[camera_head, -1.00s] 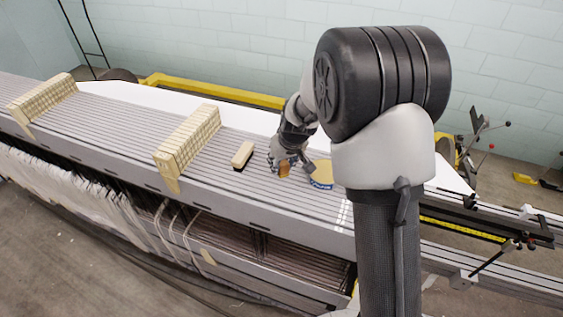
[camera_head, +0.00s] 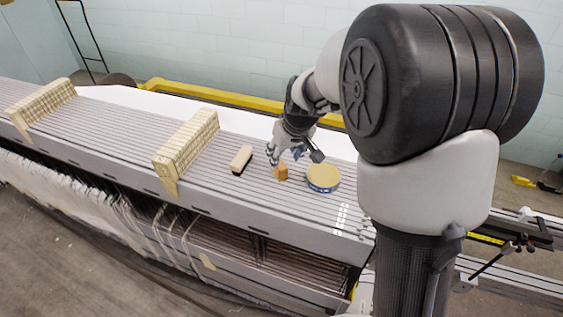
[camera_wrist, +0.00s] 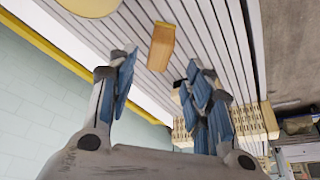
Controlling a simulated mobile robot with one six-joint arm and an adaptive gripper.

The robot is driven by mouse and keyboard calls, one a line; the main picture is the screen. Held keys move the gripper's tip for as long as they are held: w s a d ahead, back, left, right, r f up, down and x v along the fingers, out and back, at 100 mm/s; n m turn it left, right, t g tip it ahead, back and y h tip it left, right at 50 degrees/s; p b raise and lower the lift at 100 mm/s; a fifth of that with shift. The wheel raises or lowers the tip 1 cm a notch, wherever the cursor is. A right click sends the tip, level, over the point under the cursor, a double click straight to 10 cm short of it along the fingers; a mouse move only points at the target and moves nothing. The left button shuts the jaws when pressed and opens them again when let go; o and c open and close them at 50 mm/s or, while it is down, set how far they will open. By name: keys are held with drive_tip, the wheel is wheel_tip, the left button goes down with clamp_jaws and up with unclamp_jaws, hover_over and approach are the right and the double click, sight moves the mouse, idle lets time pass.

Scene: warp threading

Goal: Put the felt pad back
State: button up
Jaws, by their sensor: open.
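My gripper (camera_head: 284,156) is open and empty, just behind an orange-tan block (camera_head: 281,172) on the ribbed grey bed (camera_head: 235,190). In the wrist view the block (camera_wrist: 161,46) lies beyond the spread blue-padded fingers (camera_wrist: 160,72), apart from them. A cream block with a dark underside (camera_head: 241,158) sits to the left on the bed. A round tin with a tan top and blue label (camera_head: 322,178) stands to the right; its edge shows in the wrist view (camera_wrist: 90,5). I cannot tell for sure which of these is the felt pad.
Two cream slatted combs (camera_head: 187,144) (camera_head: 42,103) stand across the bed at left. A yellow rail (camera_head: 215,92) runs behind. White threads (camera_head: 80,190) hang below the front edge. The bed between the near comb and the cream block is clear.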

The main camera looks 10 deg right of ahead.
drive_tip(key=s+r, duration=1.2)
drive_tip(key=s, duration=0.4)
drive_tip(key=s+f+m, duration=0.1)
drive_tip(key=s+m, duration=0.1)
drive_tip(key=s, duration=1.3)
drive_tip(key=shift+s+a+f+h, duration=0.2)
drive_tip(key=shift+s+a+h, duration=0.05)
drive_tip(key=shift+s+h, duration=0.15)
wheel_tip(320, 180, down, 26)
drive_tip(key=b, duration=2.5)
drive_tip(key=shift+r+b, duration=0.25)
drive_tip(key=shift+b, duration=0.1)
